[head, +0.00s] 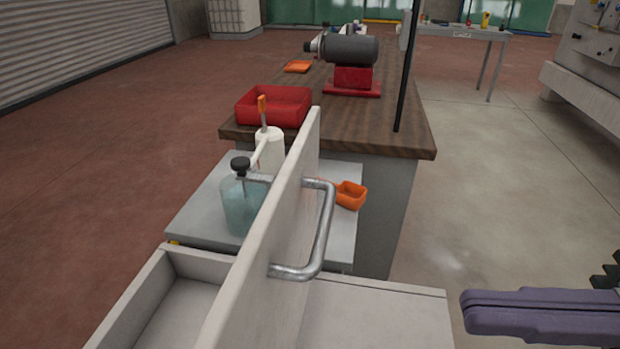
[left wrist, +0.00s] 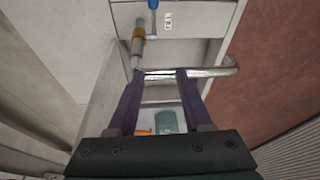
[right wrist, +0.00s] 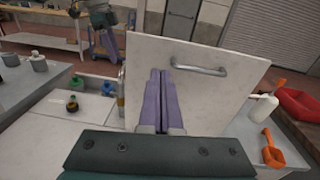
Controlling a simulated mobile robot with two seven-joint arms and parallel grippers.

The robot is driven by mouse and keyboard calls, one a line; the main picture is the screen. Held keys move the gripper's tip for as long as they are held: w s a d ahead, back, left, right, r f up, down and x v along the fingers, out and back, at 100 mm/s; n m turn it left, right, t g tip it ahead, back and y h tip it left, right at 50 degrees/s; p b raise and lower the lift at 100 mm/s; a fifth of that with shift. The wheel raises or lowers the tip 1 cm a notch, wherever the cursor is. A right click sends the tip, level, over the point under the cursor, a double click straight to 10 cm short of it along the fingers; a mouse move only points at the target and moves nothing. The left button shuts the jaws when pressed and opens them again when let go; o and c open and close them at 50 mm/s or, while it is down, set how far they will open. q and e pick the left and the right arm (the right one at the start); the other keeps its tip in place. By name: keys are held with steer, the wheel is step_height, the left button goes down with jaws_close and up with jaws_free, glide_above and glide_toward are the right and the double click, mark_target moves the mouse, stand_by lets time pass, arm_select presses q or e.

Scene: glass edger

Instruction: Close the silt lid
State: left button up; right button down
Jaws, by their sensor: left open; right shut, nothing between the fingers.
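The silt lid (head: 285,235) is a pale panel standing upright on edge beside an open pale box (head: 165,270) in the head view. Its bent metal handle (head: 322,235) is on the right face. My right gripper (head: 470,311) is shut and empty, to the right of the lid and apart from it. In the right wrist view, the shut fingers (right wrist: 160,72) are in front of the lid (right wrist: 225,100), left of the handle (right wrist: 198,69). In the left wrist view, my left gripper (left wrist: 160,74) is open near a metal bar (left wrist: 210,71); contact is unclear.
A wooden bench (head: 400,130) behind carries a red tray (head: 273,106) and a grinder (head: 350,65). Open floor lies right.

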steer(key=w+m+t, duration=0.1)
glide_toward(259, 246)
steer(key=x, duration=0.7)
steer(key=shift+f+p, duration=0.1)
steer(key=shift+p, duration=0.2)
